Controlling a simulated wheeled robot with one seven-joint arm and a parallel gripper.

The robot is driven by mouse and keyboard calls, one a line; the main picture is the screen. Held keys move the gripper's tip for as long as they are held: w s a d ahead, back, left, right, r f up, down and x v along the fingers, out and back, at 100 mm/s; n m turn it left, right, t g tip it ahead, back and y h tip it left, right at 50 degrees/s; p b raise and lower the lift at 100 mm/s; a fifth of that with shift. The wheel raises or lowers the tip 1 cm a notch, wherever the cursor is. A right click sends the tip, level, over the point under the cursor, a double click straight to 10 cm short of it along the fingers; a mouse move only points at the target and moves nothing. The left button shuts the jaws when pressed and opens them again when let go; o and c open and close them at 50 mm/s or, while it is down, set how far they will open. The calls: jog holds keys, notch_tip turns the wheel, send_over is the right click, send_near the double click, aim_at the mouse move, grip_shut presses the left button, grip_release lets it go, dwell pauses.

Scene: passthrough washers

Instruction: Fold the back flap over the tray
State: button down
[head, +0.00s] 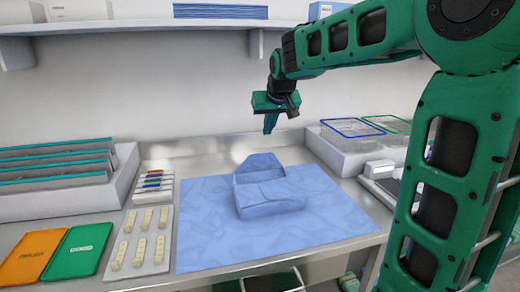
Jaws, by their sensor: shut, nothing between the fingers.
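A blue wrapped tray (268,190) sits near the middle of a blue sheet (205,235) on the metal counter. Its back flap (260,163) stands up at the rear, with its peak pointing up. The front of the wrap lies folded over the front part of the tray. My gripper (269,131) is above and slightly behind the back flap, pointing down. It is shut and empty, and apart from the flap. The inside of the tray is mostly hidden by the wrap.
Wire baskets (352,128) stand at back right. A shelf (140,25) runs along the wall above. The sheet around the tray is clear.

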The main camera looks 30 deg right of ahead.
jog(key=w, duration=0.2)
send_over(260, 162)
notch_tip(260, 162, down, 8)
jog(key=shift+w+d+r, duration=0.1)
jog(key=shift+w+r, duration=0.05)
jog(key=shift+s+f, duration=0.3)
jog(key=shift+s, duration=0.45)
jog(key=shift+a, duration=0.2)
